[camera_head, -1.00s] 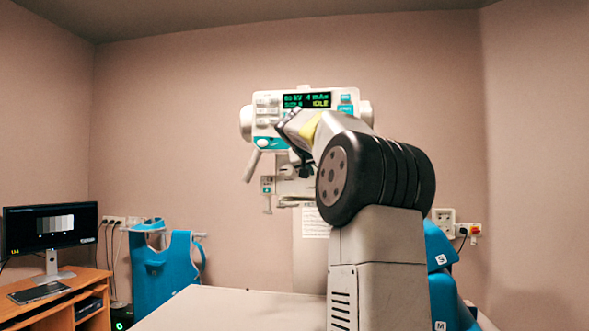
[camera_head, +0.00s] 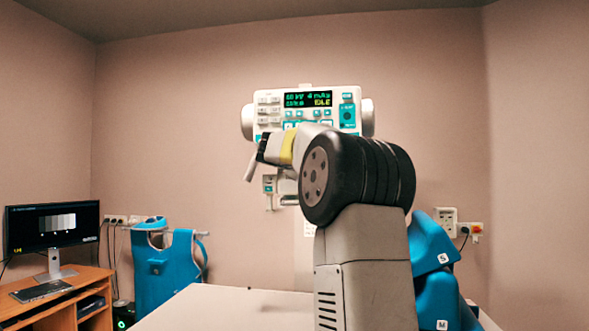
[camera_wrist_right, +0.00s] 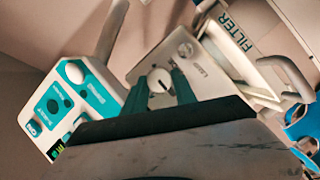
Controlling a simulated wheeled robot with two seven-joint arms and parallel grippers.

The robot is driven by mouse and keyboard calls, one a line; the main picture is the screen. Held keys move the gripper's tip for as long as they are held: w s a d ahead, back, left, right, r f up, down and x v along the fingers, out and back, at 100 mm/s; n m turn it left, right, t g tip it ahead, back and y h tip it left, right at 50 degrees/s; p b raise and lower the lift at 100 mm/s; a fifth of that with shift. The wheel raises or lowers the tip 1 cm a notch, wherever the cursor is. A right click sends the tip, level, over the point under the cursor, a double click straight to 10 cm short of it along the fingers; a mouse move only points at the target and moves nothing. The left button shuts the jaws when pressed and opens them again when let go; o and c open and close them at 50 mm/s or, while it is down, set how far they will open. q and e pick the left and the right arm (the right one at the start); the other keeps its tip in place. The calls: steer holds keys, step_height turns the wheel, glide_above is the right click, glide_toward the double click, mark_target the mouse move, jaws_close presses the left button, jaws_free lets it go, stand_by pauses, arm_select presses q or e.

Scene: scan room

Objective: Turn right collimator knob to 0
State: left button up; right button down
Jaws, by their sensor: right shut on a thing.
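In the right wrist view, a white collimator knob (camera_wrist_right: 160,80) with a dark pointer mark sits on a pale panel (camera_wrist_right: 205,75). My right gripper (camera_wrist_right: 160,84) has its two teal fingers on either side of this knob and is shut on it. The scale around the knob is too small and blurred to read. In the head view my right gripper (camera_head: 262,147) is in front of the lower left of the x-ray unit, and the knob is hidden there. My left gripper is not in view.
The control panel (camera_head: 270,100) with a lit display (camera_head: 308,100) is above my right arm. A filter slot (camera_wrist_right: 238,35) and curved handles (camera_wrist_right: 297,75) are close to the gripper. A white table (camera_head: 220,305), a desk with a monitor (camera_head: 53,227) and blue aprons (camera_head: 172,265) stand below.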

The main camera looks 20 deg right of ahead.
steer(key=shift+f, duration=0.1)
stand_by(0.4)
steer(key=c, duration=1)
jaws_free()
steer(key=v, duration=0.8)
steer(key=shift+w+f, duration=0.1)
